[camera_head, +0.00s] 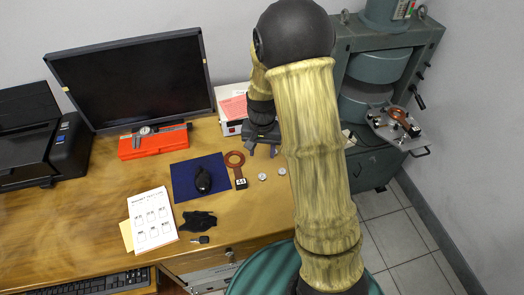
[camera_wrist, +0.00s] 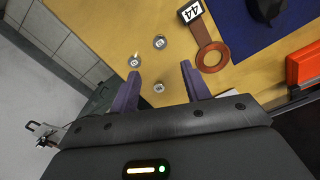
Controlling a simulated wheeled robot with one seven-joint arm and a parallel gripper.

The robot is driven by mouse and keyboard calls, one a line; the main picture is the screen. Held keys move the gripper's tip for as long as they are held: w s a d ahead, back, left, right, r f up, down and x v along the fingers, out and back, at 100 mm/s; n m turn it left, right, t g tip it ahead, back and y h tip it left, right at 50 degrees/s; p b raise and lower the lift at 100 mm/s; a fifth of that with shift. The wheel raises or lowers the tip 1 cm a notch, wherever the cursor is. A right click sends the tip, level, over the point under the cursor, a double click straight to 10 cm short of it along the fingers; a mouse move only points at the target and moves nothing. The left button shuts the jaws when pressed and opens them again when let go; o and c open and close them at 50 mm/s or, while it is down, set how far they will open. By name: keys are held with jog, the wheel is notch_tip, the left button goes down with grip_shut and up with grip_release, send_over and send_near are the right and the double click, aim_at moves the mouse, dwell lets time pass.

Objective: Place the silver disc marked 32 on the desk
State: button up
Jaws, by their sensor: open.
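Three small silver discs show in the wrist view: an upper disc (camera_wrist: 160,42), a left disc (camera_wrist: 134,62) just off the left fingertip, and a lower disc (camera_wrist: 159,87) seen between the fingers. Their markings are too small to read, so I cannot tell which is 32. In the head view two discs (camera_head: 262,177) (camera_head: 282,171) lie on the wooden desk (camera_head: 240,205); the third is not made out. My gripper (camera_wrist: 160,68) is open, with nothing gripped. It also shows above the desk's back right part in the head view (camera_head: 262,151).
A copper ring paddle tagged 44 (camera_wrist: 210,57) lies beside the discs. A blue mat (camera_head: 184,184) with a black mouse, an orange case (camera_head: 155,143) and a monitor (camera_head: 135,80) are left. The magnet (camera_head: 380,65), with a small tray (camera_head: 408,142), stands right.

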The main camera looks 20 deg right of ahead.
dwell(0.3)
jog(key=s+r+n+t, duration=0.1)
jog(key=s+r+n, duration=0.1)
jog(key=s+r, duration=0.2)
jog(key=s+r+n+t, duration=0.1)
jog(key=s+r, duration=0.4)
jog(key=s, duration=0.5)
jog(key=shift+s+d+r+n+t, duration=0.3)
jog(key=shift+n, duration=0.5)
